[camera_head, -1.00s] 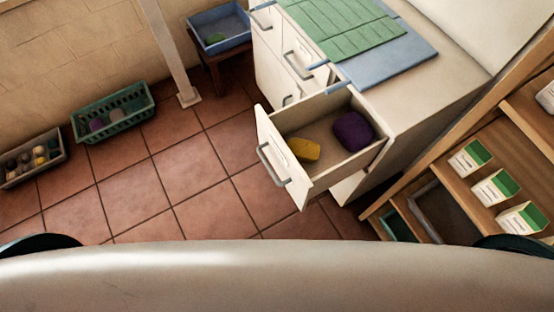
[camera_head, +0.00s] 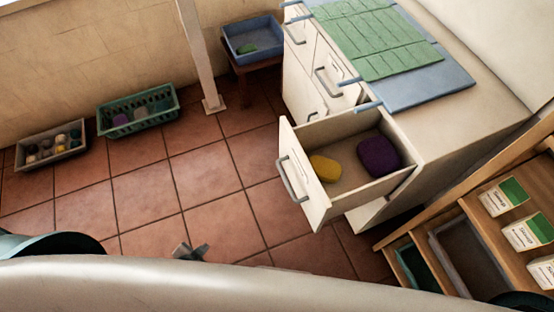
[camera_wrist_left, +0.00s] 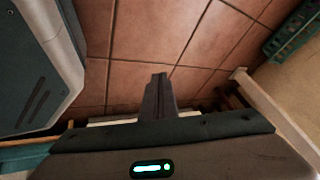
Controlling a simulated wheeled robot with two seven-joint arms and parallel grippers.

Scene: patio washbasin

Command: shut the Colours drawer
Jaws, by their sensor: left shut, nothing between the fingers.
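The open drawer (camera_head: 345,185) sticks out of the white cabinet (camera_head: 405,190). Its grey bar handle (camera_head: 292,181) is on the front panel. A yellow item (camera_head: 325,168) and a purple item (camera_head: 379,157) lie inside it. Any label on the front is too small to read. My left gripper (camera_head: 190,252) shows just past my body's edge, low over the floor tiles, to the left of the drawer and apart from it. In the left wrist view its fingers (camera_wrist_left: 158,92) are together and empty. My right gripper is not in view.
A wooden shelf (camera_head: 460,240) with green and white cartons stands at the right, near the drawer. A blue tray (camera_head: 252,40) on a stool, a green basket (camera_head: 138,112) and a grey bin (camera_head: 50,146) stand farther off. The tiles left of the drawer are clear.

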